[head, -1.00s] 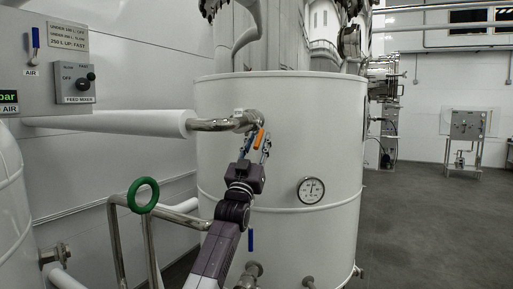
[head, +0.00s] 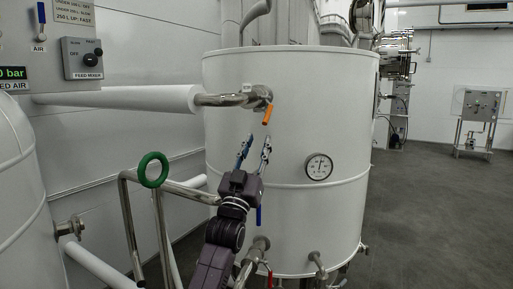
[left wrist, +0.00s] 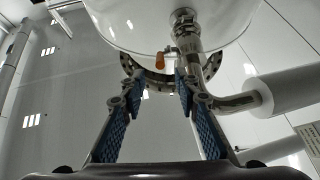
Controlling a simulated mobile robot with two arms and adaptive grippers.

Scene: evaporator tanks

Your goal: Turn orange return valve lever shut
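The orange return valve lever (head: 267,114) hangs downward, slightly tilted, from the valve at the end of the steel pipe on the white tank (head: 300,110). My left gripper (head: 256,142) is open and empty in front of the tank, below the lever and apart from it. In the left wrist view the orange lever (left wrist: 160,61) shows beyond the gap between the two blue-padded fingers (left wrist: 157,85). My right gripper is in neither view.
A green handwheel (head: 153,169) on steel piping stands left of my arm. A round gauge (head: 319,166) sits on the tank at right. A blue lever (head: 259,215) is low behind my arm. Insulated pipe (head: 120,101) runs left. Open floor (head: 430,215) lies right.

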